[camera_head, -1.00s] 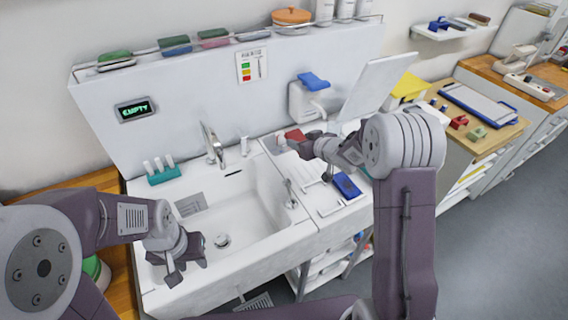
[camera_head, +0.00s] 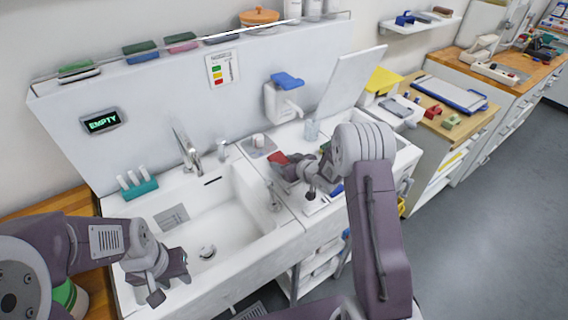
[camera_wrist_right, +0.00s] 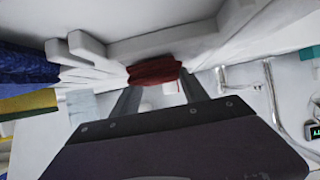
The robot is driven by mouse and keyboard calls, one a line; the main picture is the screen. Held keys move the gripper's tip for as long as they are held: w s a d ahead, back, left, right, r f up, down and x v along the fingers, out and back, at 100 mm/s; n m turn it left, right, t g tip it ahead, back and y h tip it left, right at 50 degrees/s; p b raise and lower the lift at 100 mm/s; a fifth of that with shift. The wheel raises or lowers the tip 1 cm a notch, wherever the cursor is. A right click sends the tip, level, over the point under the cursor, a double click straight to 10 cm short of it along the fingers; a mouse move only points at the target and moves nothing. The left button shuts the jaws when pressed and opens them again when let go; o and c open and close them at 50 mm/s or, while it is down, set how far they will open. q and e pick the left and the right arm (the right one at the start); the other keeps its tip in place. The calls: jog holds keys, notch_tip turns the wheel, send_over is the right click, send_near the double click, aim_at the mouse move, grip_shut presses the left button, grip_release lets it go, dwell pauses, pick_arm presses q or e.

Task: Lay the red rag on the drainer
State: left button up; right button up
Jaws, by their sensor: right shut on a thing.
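The red rag (camera_head: 277,160) is in my right gripper (camera_head: 287,172), at the right end of the sink. In the right wrist view the rag (camera_wrist_right: 155,70) is bunched between the two fingers of the right gripper (camera_wrist_right: 157,84). Whether its underside touches anything is unclear. The white surface right of the basin, which looks like the drainer (camera_head: 312,207), is partly hidden by my right arm. My left gripper (camera_head: 169,288) is empty and looks open above the front left of the sink.
The basin (camera_head: 225,235) has a tall tap (camera_head: 187,150) behind it. A soap dispenser (camera_head: 282,98) with a blue top is on the back wall. A teal holder (camera_head: 138,189) stands at the left rim. A blue item (camera_head: 336,190) lies partly hidden beside my right arm.

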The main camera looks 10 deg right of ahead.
pick_arm(q)
jog(key=shift+w, duration=0.15)
pick_arm(e)
jog(key=shift+w+f, duration=0.15)
jog(key=shift+w, duration=0.05)
pick_arm(q)
jog(key=shift+f, duration=0.2)
pick_arm(e)
jog(key=shift+s+f, duration=0.1)
jog(key=shift+f, duration=0.05)
jog(key=o, duration=1.5)
pick_arm(q)
jog(key=shift+r, duration=0.15)
pick_arm(e)
jog(key=shift+r, duration=0.2)
jog(key=shift+s+d+r, duration=0.1)
jog(key=shift+s+r, duration=0.05)
jog(key=v, duration=1.1)
jog(key=shift+s+d, duration=0.1)
jog(key=shift+s, duration=0.2)
